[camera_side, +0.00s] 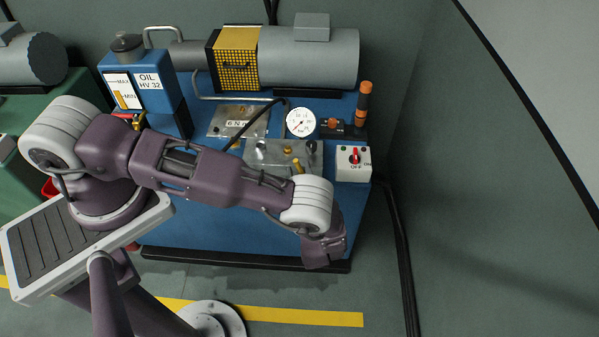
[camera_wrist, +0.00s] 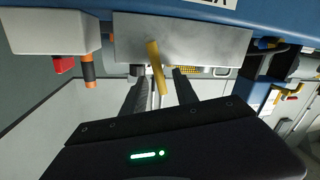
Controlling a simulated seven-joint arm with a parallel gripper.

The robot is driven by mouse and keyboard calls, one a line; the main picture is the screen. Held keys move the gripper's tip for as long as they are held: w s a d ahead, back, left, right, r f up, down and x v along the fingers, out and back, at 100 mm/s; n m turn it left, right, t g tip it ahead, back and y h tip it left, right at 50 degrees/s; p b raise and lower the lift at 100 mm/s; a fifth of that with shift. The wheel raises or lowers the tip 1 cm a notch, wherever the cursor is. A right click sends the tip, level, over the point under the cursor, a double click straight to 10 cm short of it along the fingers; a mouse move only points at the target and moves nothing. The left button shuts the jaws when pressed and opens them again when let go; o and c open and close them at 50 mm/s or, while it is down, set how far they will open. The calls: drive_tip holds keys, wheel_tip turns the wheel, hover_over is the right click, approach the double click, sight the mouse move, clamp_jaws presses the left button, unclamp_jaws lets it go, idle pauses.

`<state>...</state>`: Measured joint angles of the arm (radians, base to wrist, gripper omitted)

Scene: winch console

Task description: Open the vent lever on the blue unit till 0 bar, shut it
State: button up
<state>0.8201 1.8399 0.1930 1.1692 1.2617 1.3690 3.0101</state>
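The blue unit (camera_side: 205,225) stands against the wall. A metal block (camera_side: 265,152) on its top carries a yellow lever (camera_side: 298,166), partly behind my arm. In the wrist view the yellow lever (camera_wrist: 157,68) projects from the metal block (camera_wrist: 190,42), slightly tilted. My gripper (camera_wrist: 160,90) has its two dark fingers spread on either side of the lever, with visible gaps; the wrist view shows no grip on it. In the side view my wrist hides the gripper. A round white gauge (camera_side: 300,122) stands behind the block; its needle is too small to read.
A switch box (camera_side: 353,170) with a red switch marked OFF and ON sits right of the lever. An orange-and-black handle (camera_side: 363,105) stands behind it. A blue oil tank (camera_side: 145,95) and a grey motor (camera_side: 310,60) fill the back.

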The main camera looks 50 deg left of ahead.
drive_tip(key=v, duration=0.7)
drive_tip(key=s+a+r+n+g+h, duration=0.1)
drive_tip(key=a+r+n+g+h, duration=0.15)
drive_tip(key=r+n, duration=0.75)
drive_tip(key=s+a+r+n+g+h, duration=0.1)
drive_tip(key=r+n+g, duration=0.3)
drive_tip(key=r+n, duration=0.55)
drive_tip(key=s+a+r+n+g+h, duration=0.1)
drive_tip(key=r+n+g+h, duration=0.15)
drive_tip(key=r+n, duration=0.75)
drive_tip(key=s+r+n+t+h, duration=0.1)
drive_tip(key=s+r+n+h, duration=0.1)
drive_tip(key=s+n, duration=0.3)
drive_tip(key=s+r+n+t+h, duration=0.2)
drive_tip(key=s+r+n, duration=0.3)
drive_tip(key=n, duration=0.8)
drive_tip(key=s+d+r+n+t+h, duration=0.1)
drive_tip(key=s+r+n+t+h, duration=0.1)
drive_tip(key=s+r+n+h, duration=0.2)
drive_tip(key=s+n, duration=0.3)
drive_tip(key=n, duration=0.3)
